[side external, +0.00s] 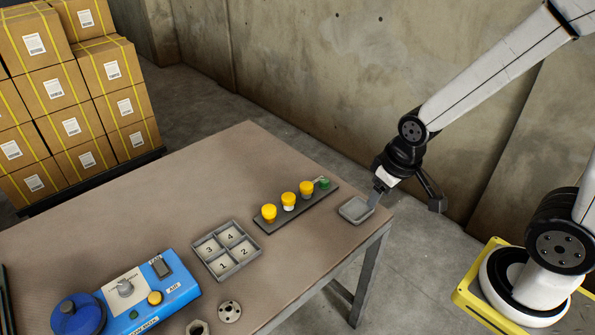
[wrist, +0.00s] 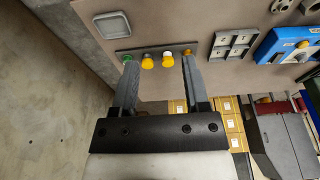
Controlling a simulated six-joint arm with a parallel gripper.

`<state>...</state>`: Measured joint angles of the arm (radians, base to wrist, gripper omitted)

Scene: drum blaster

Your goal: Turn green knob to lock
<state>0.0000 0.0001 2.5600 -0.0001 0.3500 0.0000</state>
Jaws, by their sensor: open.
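A small green knob-like cap (side external: 323,183) sits at the right end of a dark strip (side external: 262,226) on the table, beside several yellow caps (side external: 289,199). In the wrist view the green cap (wrist: 127,57) shows at the tip of the left finger, partly covered. A second small green piece (side external: 134,314) is on the front of the blue machine (side external: 178,273), below a grey dial (side external: 125,288). My gripper (side external: 375,198) is near a shallow grey tray at the table's right corner. In the wrist view my gripper (wrist: 159,64) is open, with nothing held between its fingers.
The shallow grey tray (side external: 344,209) lies near the right corner. A numbered four-compartment tray (side external: 207,262) stands between the strip and the blue machine. A round metal flange (side external: 229,312) lies near the front edge. Stacked cartons (side external: 72,127) stand behind. The table's back area is clear.

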